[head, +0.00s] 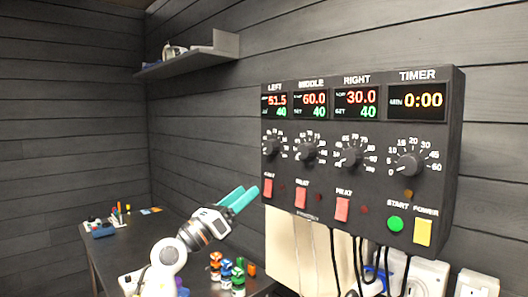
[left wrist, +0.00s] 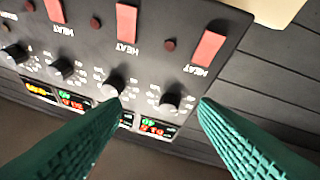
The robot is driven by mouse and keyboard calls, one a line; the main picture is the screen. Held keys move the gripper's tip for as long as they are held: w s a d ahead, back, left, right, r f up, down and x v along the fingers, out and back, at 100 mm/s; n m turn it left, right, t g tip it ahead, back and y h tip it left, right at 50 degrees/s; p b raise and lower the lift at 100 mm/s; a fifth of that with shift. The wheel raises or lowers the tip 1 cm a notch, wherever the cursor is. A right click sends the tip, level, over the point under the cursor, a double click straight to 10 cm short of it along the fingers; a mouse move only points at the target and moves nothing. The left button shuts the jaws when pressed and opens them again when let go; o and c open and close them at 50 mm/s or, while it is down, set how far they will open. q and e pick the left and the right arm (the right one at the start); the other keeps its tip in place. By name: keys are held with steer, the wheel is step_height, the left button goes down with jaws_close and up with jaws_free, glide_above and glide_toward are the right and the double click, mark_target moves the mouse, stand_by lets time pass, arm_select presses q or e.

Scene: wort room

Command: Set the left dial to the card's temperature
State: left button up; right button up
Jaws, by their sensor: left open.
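The left dial (head: 270,147) is a dark knob on the black control panel (head: 385,215), under the LEFT display (head: 275,105), which reads 51.5 in red and 40 in green. My left gripper (head: 243,200), with teal fingers, is open and empty, below and left of the panel. In the left wrist view the panel appears upside down. There the left dial (left wrist: 171,101) shows between the fingertips (left wrist: 157,104), apart from both; the middle dial (left wrist: 113,87) shows close to the left-hand finger. I cannot make out a temperature card. My right gripper is out of view.
The middle dial (head: 307,150), right dial (head: 349,156) and timer dial (head: 410,163) sit beside it. Red heat switches (head: 300,197) lie below. A dark table (head: 140,235) holds colourful small items (head: 225,270). Cables (head: 360,258) hang under the panel. A wall shelf (head: 190,62) is above left.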

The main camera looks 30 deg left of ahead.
mark_target(267, 150)
arm_select(q)
step_height(267, 150, up, 5)
steer(key=s+a+m+y, duration=0.1)
steer(key=a+m+y, duration=0.1)
steer(key=a, duration=0.1)
steer(key=p+x, duration=0.1)
steer(key=x, duration=0.2)
steer(key=p+x, duration=0.2)
steer(key=x, duration=0.2)
steer(key=p+x, duration=0.2)
steer(key=x, duration=0.1)
steer(key=shift+w+d, duration=0.25)
steer(key=shift+d, duration=0.2)
steer(key=shift+w+d, duration=0.15)
steer(key=shift+w, duration=0.35)
